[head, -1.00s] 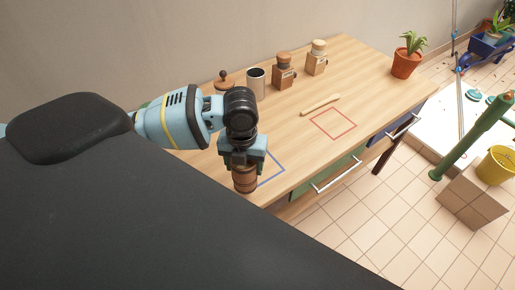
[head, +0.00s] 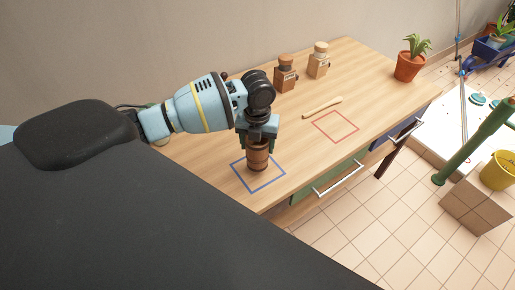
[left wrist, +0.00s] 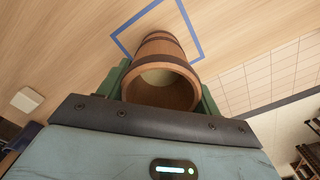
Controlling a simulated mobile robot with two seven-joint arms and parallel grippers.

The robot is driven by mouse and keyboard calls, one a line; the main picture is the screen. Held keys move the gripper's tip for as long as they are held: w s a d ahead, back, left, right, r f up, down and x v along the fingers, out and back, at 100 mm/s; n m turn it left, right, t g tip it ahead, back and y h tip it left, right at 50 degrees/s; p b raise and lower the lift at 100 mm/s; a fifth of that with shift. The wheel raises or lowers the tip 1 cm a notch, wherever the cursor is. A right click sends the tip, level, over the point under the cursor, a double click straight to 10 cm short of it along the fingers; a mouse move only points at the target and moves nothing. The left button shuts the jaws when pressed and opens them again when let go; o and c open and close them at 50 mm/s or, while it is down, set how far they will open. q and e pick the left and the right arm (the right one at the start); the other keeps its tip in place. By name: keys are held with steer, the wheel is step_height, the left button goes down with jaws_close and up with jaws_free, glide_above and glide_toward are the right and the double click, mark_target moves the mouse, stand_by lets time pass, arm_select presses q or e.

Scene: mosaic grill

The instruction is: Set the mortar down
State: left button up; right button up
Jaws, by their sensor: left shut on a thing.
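The mortar (head: 257,157) is a small brown wooden barrel with dark bands, held upright within the blue square outline (head: 280,178) on the wooden table. My left gripper (head: 258,147) is shut on it from above, one finger on each side. In the left wrist view the mortar (left wrist: 162,48) shows its hollow, open mouth between the green fingers, with the blue outline (left wrist: 190,15) around its far end. I cannot tell whether its base touches the tabletop. My right gripper is not in view.
Two wooden grinders (head: 285,75) stand at the back. A potted plant (head: 409,66) stands at the far right corner. Drawers with handles (head: 338,180) line the front edge.

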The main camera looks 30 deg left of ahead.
arm_select(q)
steer(key=shift+f, duration=1.15)
steer(key=shift+f, duration=0.25)
steer(key=o, duration=1.5)
steer(key=shift+s, duration=0.1)
steer(key=shift+o, duration=0.2)
step_height(320, 180, up, 12)
steer(key=shift+r+p, duration=0.2)
steer(key=shift+p, duration=0.1)
